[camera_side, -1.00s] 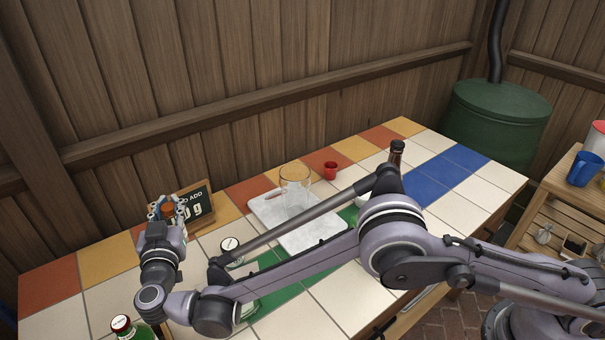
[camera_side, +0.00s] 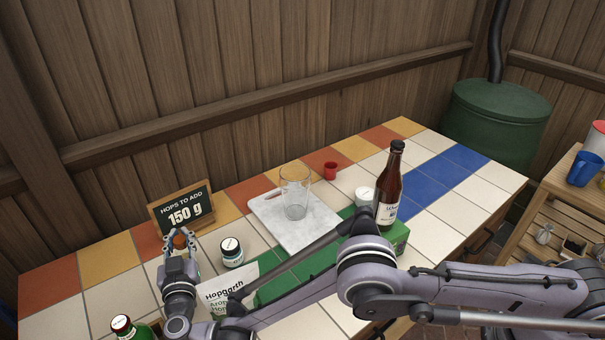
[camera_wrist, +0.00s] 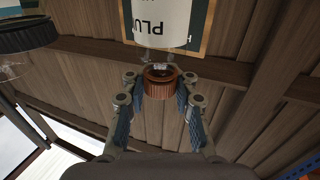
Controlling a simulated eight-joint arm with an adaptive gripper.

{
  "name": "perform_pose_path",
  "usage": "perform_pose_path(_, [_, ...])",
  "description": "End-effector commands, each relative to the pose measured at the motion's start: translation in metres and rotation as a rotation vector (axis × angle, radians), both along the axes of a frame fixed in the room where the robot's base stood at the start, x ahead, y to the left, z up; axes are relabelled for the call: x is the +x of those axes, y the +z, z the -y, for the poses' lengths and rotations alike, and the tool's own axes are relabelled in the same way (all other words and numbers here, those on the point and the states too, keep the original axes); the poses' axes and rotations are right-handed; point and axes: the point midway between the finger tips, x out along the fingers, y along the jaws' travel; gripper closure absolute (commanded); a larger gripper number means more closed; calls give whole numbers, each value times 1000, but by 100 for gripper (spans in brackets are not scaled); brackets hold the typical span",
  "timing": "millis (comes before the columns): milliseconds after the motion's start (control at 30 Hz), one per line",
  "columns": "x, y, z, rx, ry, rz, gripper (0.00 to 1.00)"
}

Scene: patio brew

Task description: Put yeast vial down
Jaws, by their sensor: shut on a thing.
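My gripper (camera_side: 178,245) is at the left of the tiled table, in front of the chalkboard. It is shut on the yeast vial (camera_side: 180,239), which shows as a small orange-brown piece between the fingers. In the wrist view the fingers (camera_wrist: 160,88) flank the vial's ribbed brown cap (camera_wrist: 160,86). A white label with the letters PLU, upside down, shows beyond the cap, and I take it to be the vial's. The side view does not show whether the vial's base touches the table.
The chalkboard (camera_side: 183,205) is behind. A glass (camera_side: 295,190) stands on the white board (camera_side: 265,207); a brown bottle (camera_side: 388,185) is farther right.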

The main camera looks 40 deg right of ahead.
Motion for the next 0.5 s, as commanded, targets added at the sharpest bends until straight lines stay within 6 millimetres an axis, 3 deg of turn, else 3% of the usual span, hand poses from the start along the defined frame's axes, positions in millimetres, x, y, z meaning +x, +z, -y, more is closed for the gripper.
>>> perform_pose_path(433, [0,-6,0,0,0,0,100])
perform_pose_path(467, [0,-5,0,0,0,0,68])
perform_pose_path(500, [0,-5,0,0,0,0,57])
